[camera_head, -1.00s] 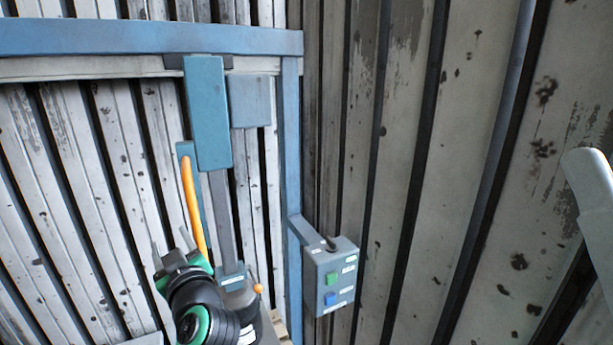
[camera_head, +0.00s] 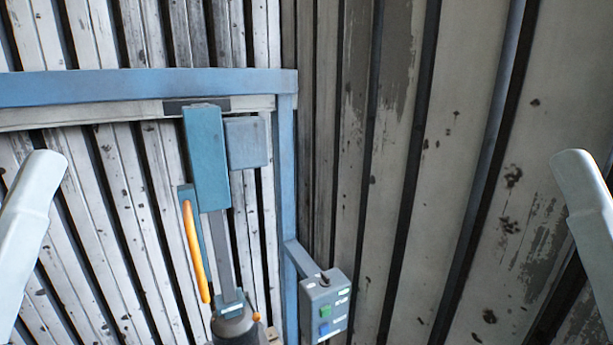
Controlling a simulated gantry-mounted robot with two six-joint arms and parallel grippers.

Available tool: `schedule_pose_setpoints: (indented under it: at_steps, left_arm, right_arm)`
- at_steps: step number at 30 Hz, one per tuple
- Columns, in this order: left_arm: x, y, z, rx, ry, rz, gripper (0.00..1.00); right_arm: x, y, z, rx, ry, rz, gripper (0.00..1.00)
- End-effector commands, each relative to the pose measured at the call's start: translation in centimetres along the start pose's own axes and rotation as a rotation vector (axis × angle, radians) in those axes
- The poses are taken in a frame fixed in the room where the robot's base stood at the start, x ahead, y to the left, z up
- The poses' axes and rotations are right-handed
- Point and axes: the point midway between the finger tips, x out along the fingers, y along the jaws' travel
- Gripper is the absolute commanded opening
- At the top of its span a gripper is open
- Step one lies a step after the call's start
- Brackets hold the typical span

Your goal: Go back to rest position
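Neither gripper shows in the head view. Only pale grey arm links of mine are seen, one at the left edge and one at the right edge. The blue press-like machine (camera_head: 207,160) hangs from a blue frame (camera_head: 150,86). It has an orange curved handle (camera_head: 194,252) and a dark rounded lower part (camera_head: 235,325) at the bottom edge. No gripper of mine is seen touching it.
A grey control box (camera_head: 324,305) with a green and a blue button is mounted on the frame's right post (camera_head: 287,190). Weathered corrugated metal walls (camera_head: 440,170) stand behind and to the right.

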Motion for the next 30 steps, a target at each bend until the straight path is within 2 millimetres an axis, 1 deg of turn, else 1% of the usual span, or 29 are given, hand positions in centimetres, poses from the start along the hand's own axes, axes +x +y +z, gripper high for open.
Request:
schedule_pose_setpoints:
  at_steps: [1, 5, 6, 9, 12, 15, 17, 30]
  left_arm:
    - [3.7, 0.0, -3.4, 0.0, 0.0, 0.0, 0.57]
    - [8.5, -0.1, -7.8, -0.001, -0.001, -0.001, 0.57]
    - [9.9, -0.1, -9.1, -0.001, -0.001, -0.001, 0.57]
    - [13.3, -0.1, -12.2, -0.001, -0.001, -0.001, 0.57]
    - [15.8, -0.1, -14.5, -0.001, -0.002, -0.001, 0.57]
    - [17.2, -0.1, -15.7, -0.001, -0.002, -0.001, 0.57]
    - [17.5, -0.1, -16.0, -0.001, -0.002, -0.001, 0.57]
    - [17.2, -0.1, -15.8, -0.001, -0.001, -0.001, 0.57]
  right_arm:
    - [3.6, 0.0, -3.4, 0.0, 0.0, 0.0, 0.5]
    - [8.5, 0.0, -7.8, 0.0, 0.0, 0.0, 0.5]
    - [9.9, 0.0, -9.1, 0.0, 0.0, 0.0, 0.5]
    - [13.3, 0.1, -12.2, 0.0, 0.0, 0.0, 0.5]
    - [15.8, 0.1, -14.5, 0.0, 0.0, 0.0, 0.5]
    - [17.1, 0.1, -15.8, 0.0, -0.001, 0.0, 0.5]
    - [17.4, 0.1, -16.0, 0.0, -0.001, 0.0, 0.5]
    - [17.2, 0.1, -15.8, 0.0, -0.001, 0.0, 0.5]
